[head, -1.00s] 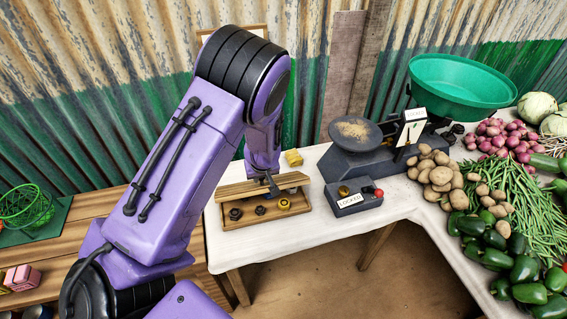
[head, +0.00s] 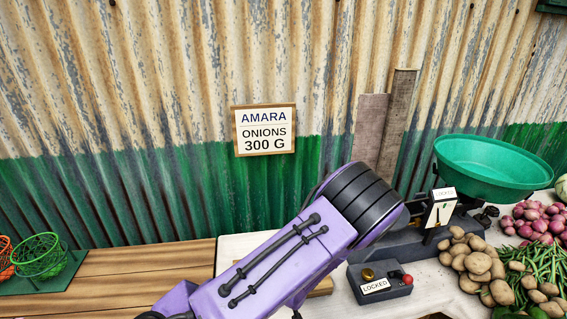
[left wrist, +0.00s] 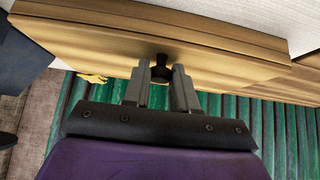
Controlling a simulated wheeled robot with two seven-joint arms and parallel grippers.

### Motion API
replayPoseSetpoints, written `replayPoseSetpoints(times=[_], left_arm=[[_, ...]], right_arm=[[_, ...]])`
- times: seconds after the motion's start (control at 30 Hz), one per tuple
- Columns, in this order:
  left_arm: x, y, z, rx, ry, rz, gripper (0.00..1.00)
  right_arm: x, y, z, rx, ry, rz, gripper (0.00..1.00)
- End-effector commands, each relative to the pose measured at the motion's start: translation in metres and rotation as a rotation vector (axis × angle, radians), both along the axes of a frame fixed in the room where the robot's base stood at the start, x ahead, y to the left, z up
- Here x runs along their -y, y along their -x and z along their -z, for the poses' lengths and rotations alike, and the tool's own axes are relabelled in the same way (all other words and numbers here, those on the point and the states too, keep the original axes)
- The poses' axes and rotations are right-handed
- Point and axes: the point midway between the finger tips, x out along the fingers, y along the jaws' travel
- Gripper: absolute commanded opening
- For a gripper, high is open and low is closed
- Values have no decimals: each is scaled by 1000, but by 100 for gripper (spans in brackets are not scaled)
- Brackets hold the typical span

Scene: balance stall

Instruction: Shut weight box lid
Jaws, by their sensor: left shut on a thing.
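In the left wrist view, my left gripper (left wrist: 162,75) is shut on a small black knob (left wrist: 160,60) on the face of the weight box's wooden lid (left wrist: 90,35). In the head view my left arm covers almost the whole weight box; only a small wooden part (head: 322,288) shows beside the arm. My left gripper is hidden there too. I cannot tell how far the lid is open. The weights inside are hidden. My right gripper is not in view.
A control box marked LOCKED (head: 381,288) stands right of my arm, with the dark scale and its green pan (head: 484,165) behind. Potatoes (head: 472,262) and onions lie at the right. A sign (head: 264,130) reads AMARA ONIONS 300 G. A yellow thing (left wrist: 93,79) shows in the wrist view.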

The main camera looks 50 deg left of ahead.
Motion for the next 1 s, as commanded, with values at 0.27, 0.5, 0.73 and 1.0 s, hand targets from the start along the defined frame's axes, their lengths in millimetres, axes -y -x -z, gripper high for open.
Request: replayPoseSetpoints(times=[0.27,0.5,0.73,1.0], left_arm=[[7,6,11,-26,15,7,0],[6,7,11,-27,16,8,30],[5,9,12,-28,17,4,51],[5,9,12,-27,16,1,51]], right_arm=[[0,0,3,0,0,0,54],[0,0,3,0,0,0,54],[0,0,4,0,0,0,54],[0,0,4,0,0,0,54]])
